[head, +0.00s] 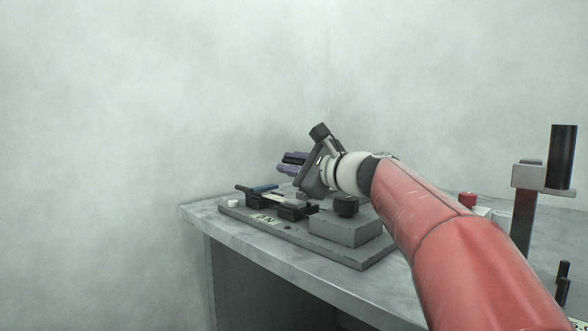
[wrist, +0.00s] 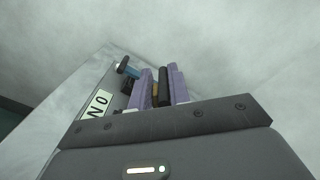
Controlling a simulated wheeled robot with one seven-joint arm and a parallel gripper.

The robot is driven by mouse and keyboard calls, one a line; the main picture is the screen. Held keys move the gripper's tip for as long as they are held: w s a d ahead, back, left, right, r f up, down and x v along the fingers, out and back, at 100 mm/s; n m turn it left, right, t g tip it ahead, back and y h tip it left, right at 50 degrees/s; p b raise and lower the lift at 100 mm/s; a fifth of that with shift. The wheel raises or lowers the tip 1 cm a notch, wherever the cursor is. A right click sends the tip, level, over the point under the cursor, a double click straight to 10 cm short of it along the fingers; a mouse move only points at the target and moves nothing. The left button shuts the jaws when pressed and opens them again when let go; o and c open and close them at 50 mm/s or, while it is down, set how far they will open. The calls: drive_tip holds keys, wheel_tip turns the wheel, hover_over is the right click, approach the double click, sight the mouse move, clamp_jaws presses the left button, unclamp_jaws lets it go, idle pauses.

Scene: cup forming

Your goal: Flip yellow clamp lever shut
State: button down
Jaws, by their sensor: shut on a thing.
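My gripper (head: 283,163) has purple fingers and is above the far part of a grey fixture plate (head: 318,245). In the wrist view, the fingers (wrist: 162,88) are close around a black grip (wrist: 164,87) with a small yellow-brown part of the clamp lever (wrist: 154,94) beside it. The black grip stands roughly upright between the fingers. It also shows as a dark bar between the fingers in the head view. The lever's base and pivot are hidden behind my gripper.
A blue lever (wrist: 132,72) with a black end is left of the fingers. A red button (head: 467,199) and a stand (head: 524,208) are at the right. The table's left corner (head: 196,212) is clear.

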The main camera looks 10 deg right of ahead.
drive_tip(key=shift+d, duration=0.1)
idle(0.3)
drive_tip(key=c, duration=1.3)
unclamp_jaws()
wheel_tip(320, 180, up, 20)
drive_tip(key=p, duration=0.9)
